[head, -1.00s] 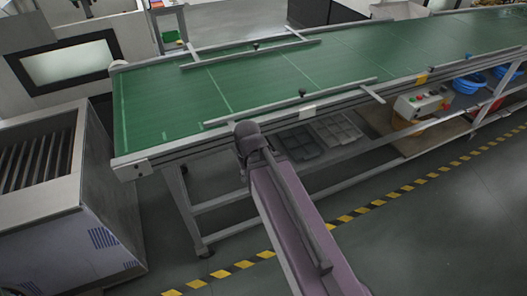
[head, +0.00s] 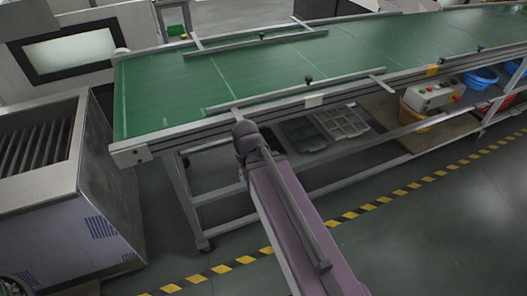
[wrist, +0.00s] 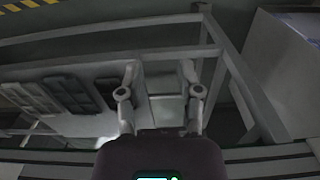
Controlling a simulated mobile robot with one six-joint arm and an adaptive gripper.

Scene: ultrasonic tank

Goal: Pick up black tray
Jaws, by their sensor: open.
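Trays lie on the lower shelf under the green conveyor. In the head view, a light grey tray (head: 341,122) lies beside a darker grey tray (head: 303,134). A very dark patch (head: 271,140), possibly the black tray, shows left of them, mostly hidden behind my arm. In the wrist view, the darkest tray (wrist: 107,92) lies nearest my gripper, just left of its left finger, beside the two greyer trays (wrist: 68,92) and (wrist: 25,97). My gripper (wrist: 159,72) is open and empty, its fingers apart. The head view hides it behind or below the conveyor edge.
The conveyor's metal frame (head: 215,128) runs above the shelf, with legs (head: 187,205) and a lower rail near my arm. A grey machine (head: 65,185) stands left. Front floor is open.

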